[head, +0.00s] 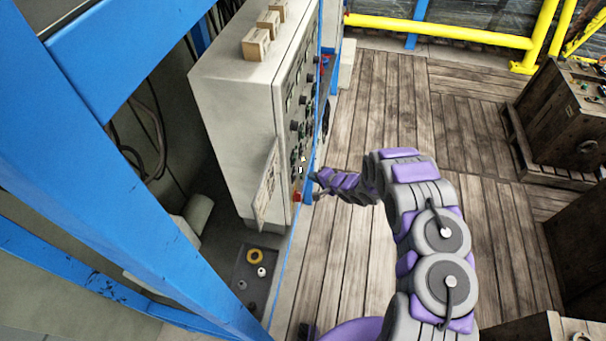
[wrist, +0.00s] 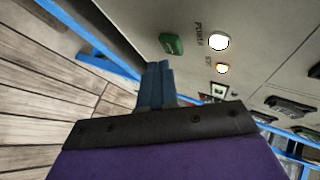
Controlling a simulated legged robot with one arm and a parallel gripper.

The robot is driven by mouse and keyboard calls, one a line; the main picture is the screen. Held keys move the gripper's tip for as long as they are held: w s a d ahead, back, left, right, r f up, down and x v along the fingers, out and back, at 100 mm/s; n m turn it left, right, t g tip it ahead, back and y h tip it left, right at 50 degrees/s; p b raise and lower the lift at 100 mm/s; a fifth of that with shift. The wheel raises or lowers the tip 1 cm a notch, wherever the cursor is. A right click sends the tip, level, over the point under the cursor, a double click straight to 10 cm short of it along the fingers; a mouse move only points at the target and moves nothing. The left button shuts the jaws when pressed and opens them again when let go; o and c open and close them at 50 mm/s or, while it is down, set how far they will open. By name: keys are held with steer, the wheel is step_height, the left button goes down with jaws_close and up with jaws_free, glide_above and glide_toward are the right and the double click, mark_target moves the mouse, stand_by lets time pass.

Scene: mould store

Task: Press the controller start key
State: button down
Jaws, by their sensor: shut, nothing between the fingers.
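The controller (head: 235,110) is a large pale grey cabinet left of centre in the head view. Its front panel (head: 292,105) faces right and carries rows of dark knobs and small lamps. My gripper (head: 314,184) is beside the panel's lower part, near a red button (head: 297,197). In the wrist view my gripper (wrist: 158,72) is shut and empty, its fingertips just below a green key (wrist: 172,43). I cannot tell whether the fingertips touch the panel.
A blue frame (head: 110,160) stands in front of the cabinet at the left. A tray (head: 240,275) with a yellow ring (head: 255,256) lies below the panel. Dark crates (head: 555,120) stand at the far right, yellow rails (head: 440,30) behind.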

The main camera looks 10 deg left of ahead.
steer(key=shift+d, duration=0.15)
steer(key=shift+s+d+p, duration=0.15)
steer(key=shift+d+p, duration=0.25)
steer(key=shift+d, duration=2.05)
